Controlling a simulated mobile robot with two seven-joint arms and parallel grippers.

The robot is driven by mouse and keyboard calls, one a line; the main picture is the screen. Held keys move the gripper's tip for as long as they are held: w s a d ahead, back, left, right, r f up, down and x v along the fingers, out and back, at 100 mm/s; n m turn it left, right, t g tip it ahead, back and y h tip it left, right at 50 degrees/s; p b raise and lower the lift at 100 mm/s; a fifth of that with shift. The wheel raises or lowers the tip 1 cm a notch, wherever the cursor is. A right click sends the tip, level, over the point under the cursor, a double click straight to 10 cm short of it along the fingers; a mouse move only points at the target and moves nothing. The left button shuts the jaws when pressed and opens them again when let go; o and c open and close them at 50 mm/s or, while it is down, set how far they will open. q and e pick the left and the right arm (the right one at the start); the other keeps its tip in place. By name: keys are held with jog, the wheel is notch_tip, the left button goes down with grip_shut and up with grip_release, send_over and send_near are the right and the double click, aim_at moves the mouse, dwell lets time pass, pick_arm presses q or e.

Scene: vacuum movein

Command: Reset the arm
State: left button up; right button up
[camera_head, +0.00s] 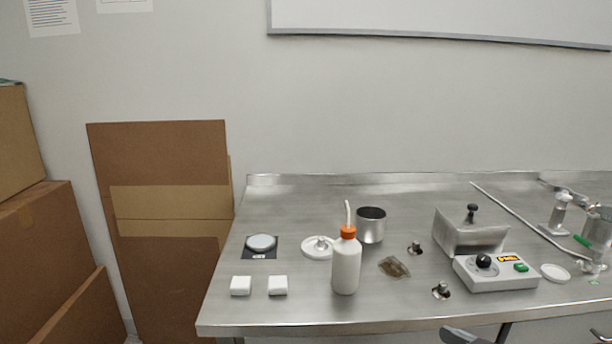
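Neither of my arms shows clearly in the head view, and I see no gripper fingers over the table. A steel table (330,320) fills the lower right of the view. A white wash bottle (346,268) with an orange cap stands upright near its front edge. Behind it is an open metal cup (371,226). Nothing on the table is being held.
A round white piece (318,248), a small scale (261,243) and two white blocks (241,286) are at left. A brown packet (394,268), a metal box (470,238) and a control unit (496,272) are at right. Cardboard (165,165) leans on the wall.

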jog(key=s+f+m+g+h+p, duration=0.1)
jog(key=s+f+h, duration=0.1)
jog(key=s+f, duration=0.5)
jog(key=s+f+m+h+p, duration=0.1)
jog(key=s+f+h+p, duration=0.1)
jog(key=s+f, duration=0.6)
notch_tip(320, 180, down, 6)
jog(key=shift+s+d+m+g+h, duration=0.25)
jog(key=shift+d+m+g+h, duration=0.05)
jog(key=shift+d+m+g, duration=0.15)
